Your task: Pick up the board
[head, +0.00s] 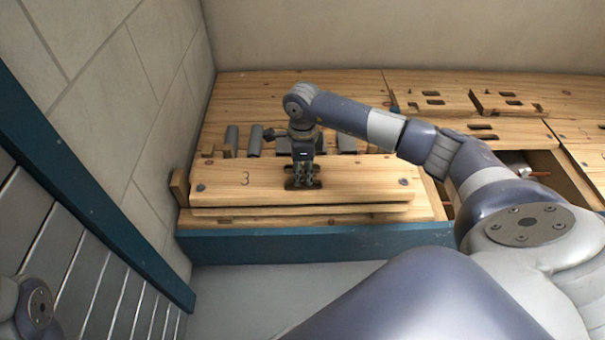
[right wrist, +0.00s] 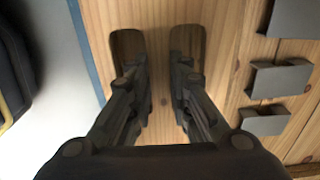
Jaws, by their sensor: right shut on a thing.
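The board (head: 240,180) is a long light wooden plank marked "3", with a dark round spot near each end and two dark slots in the middle. It lies along the front of the wooden deck, above another wooden layer; I cannot tell whether it touches that layer. My right gripper (head: 303,183) points down at the board's middle. In the right wrist view, the fingers of my right gripper (right wrist: 160,80) reach into the two slots and are shut on the wooden strip between them, part of the board (right wrist: 160,20). My left gripper is not in view.
Grey metal pieces (head: 254,140) stand behind the board. A small wooden block (head: 179,187) is at its left end, near the tiled wall (head: 130,90). Other slotted boards (head: 507,102) lie at the back right. An opening (head: 545,165) with a pipe is at the right.

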